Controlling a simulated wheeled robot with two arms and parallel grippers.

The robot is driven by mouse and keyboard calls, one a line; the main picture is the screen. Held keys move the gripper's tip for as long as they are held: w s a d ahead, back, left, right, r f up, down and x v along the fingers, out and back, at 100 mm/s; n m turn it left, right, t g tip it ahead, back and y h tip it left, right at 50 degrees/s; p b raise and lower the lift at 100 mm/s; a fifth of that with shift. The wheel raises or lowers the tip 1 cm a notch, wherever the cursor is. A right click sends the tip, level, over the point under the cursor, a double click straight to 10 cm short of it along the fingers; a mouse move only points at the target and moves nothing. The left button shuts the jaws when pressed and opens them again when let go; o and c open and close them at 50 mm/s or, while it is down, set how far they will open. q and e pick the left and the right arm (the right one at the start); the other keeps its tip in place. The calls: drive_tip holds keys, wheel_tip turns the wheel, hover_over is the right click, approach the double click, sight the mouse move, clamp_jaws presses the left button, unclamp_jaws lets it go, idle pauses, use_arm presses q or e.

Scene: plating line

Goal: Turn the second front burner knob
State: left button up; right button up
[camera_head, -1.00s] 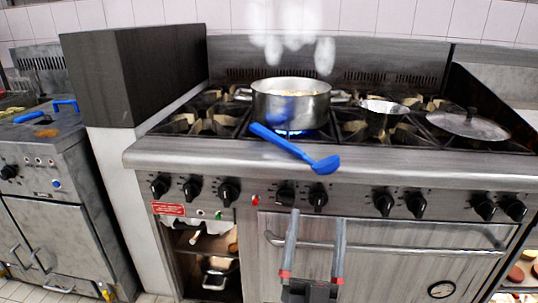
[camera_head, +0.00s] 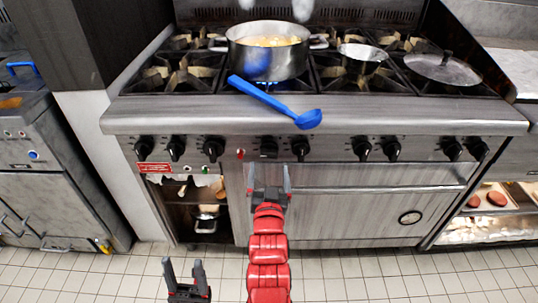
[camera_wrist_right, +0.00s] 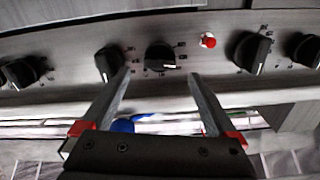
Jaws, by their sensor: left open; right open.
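A row of black knobs runs along the steel stove front. One knob (camera_head: 268,147), just right of a small red button (camera_head: 240,154), is ahead of my right gripper (camera_head: 269,172). This gripper is open and empty, apart from the panel. In the right wrist view, which is turned upside down, that knob (camera_wrist_right: 160,55) shows between the open fingers (camera_wrist_right: 160,78), with its white mark pointing sideways. The neighbouring knob (camera_head: 300,147) is to its right, and another knob (camera_head: 213,149) is left of the red button. My left gripper (camera_head: 183,264) is open and empty, low over the floor.
A steaming pot (camera_head: 268,62) stands over a blue flame. A blue ladle (camera_head: 275,102) lies across the stove's front edge. A small pan (camera_head: 362,55) and a lid (camera_head: 442,70) are at right. An oven door handle (camera_head: 350,190) is below the knobs. The tiled floor is clear.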

sight(269, 157)
drive_tip(key=w, duration=0.7)
drive_tip(key=shift+w+b, duration=0.15)
drive_tip(key=shift+b, duration=0.2)
drive_tip(key=c, duration=1.3)
drive_tip(key=n+p, duration=0.1)
drive_tip(key=n, duration=0.3)
drive_tip(key=shift+n+p, duration=0.5)
drive_tip(key=shift+n, duration=0.9)
drive_tip(key=shift+f, duration=0.1)
